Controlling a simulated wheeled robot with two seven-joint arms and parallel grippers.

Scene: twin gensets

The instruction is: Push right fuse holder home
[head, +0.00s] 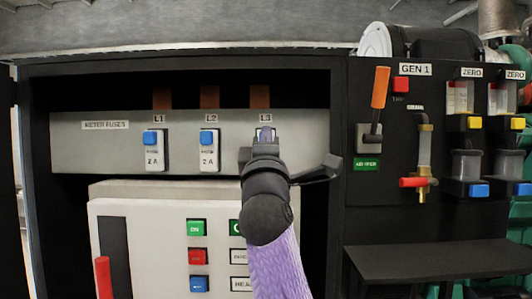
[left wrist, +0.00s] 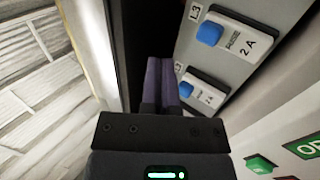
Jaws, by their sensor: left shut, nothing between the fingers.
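The right fuse holder, under the L3 label, is mostly hidden behind my left gripper (head: 265,138) in the head view. In the left wrist view the L3 fuse holder (left wrist: 232,42) shows as a white block with a blue patch, marked 2 A. My left gripper's purple fingers (left wrist: 162,78) are shut and empty. In the wrist view they show to the left of the holders, with a gap to L3. Contact in depth cannot be told from the head view. I cannot tell how deep L3 sits. My right gripper is not in view.
Fuse holders L1 (head: 154,150) and L2 (head: 209,150) sit left on the grey fuse panel (head: 100,150). Below is a white cabinet (head: 150,240) with buttons. To the right are an orange-handled lever (head: 380,88), a red-handled valve (head: 413,182) and a dark shelf (head: 430,262).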

